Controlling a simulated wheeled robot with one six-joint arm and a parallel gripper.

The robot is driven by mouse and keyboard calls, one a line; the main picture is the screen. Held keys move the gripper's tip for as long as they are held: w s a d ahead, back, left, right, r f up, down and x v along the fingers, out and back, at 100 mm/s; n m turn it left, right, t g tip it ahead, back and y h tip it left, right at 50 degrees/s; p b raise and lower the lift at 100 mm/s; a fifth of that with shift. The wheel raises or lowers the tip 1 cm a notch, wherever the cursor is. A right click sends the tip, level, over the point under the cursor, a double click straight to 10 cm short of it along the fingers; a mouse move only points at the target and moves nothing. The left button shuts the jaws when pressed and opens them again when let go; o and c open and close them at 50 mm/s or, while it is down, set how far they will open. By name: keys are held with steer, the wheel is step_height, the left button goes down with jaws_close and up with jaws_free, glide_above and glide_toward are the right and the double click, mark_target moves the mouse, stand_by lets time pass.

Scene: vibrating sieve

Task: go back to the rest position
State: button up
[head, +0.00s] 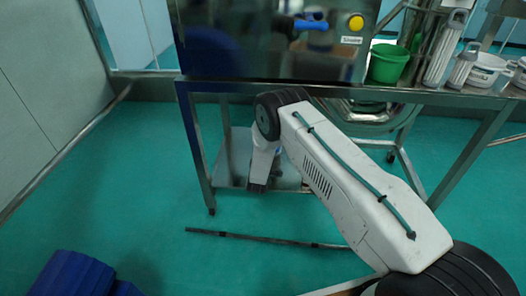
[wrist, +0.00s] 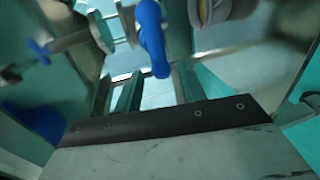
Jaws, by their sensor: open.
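My gripper (head: 259,186) hangs below the bent elbow of my arm in the head view, in front of the lower part of a metal table frame. It is small and partly dark there. In the wrist view, my gripper (wrist: 155,92) shows two separated fingers beyond a dark bolted bar. It is open, and I see nothing held between the fingers. A blue handle (wrist: 151,38) appears in the wrist view beyond the fingers; I cannot tell its exact distance.
A steel machine (head: 245,50) with a blue handle (head: 310,22) and yellow button (head: 356,22) stands on the metal table (head: 440,97). A green bucket (head: 387,64) stands to its right. Blue bins (head: 70,275) are at lower left. Green floor (head: 150,190) is open at left.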

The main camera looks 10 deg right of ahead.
steer(key=shift+v, duration=0.95)
